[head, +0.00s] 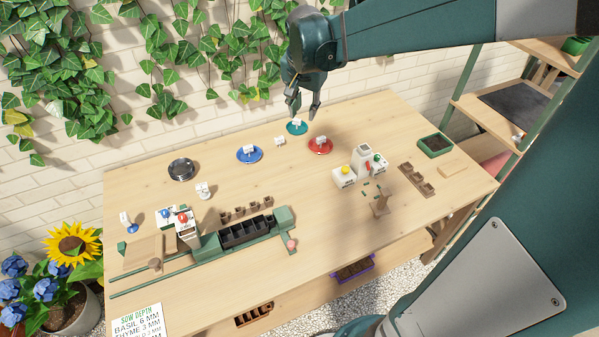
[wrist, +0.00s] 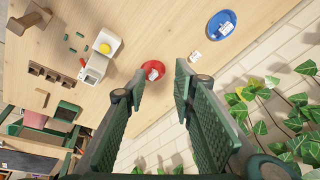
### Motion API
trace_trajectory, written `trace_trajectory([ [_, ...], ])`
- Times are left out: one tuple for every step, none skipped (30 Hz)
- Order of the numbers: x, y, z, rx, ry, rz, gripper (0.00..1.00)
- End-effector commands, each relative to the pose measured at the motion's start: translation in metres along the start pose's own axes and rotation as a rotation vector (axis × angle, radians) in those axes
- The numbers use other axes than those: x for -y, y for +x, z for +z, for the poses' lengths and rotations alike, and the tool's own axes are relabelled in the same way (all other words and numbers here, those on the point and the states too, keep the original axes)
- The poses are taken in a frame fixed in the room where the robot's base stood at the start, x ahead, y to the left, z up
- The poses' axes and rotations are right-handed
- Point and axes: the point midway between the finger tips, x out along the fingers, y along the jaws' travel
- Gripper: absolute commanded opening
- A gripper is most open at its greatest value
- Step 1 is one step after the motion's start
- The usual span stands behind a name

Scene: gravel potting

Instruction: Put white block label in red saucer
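A small white block label (head: 279,141) stands loose on the table between the blue and red saucers; it also shows in the wrist view (wrist: 195,57). The red saucer (head: 313,150) lies just right of it, with another small white piece (head: 321,139) on it; the saucer is also in the wrist view (wrist: 147,66). Markings on the white pieces are too small to read.
A black round dish (head: 181,170) is at back left. A white dispenser with a yellow knob (head: 344,177) stands at right; a green-railed seed tray (head: 243,233) is in front. Brick wall behind.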

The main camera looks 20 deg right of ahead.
Motion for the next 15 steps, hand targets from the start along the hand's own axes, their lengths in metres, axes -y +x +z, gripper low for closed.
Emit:
trace_trajectory([
  [-0.002,-0.008,0.009,-0.005,-0.026,-0.011,0.26],
  [-0.004,-0.012,0.013,-0.009,-0.042,-0.017,0.26],
  [-0.005,-0.017,0.019,-0.012,-0.064,-0.025,0.26],
  [-0.007,-0.02,0.024,-0.016,-0.08,-0.031,0.26],
  [-0.009,-0.024,0.028,-0.02,-0.096,-0.037,0.26],
  [-0.011,-0.028,0.034,-0.025,-0.117,-0.045,0.26],
  [-0.012,-0.032,0.038,-0.028,-0.133,-0.05,0.26],
  [-0.014,-0.035,0.043,-0.032,-0.149,-0.056,0.26],
  [-0.016,-0.039,0.049,-0.037,-0.171,-0.063,0.26],
  [-0.018,-0.042,0.053,-0.042,-0.187,-0.069,0.26],
  [-0.019,-0.045,0.058,-0.046,-0.203,-0.075,0.26],
  [-0.022,-0.049,0.064,-0.051,-0.225,-0.082,0.26],
  [-0.024,-0.052,0.069,-0.055,-0.241,-0.088,0.26],
  [-0.025,-0.055,0.073,-0.059,-0.257,-0.093,0.26],
  [-0.028,-0.058,0.079,-0.065,-0.278,-0.101,0.26],
])
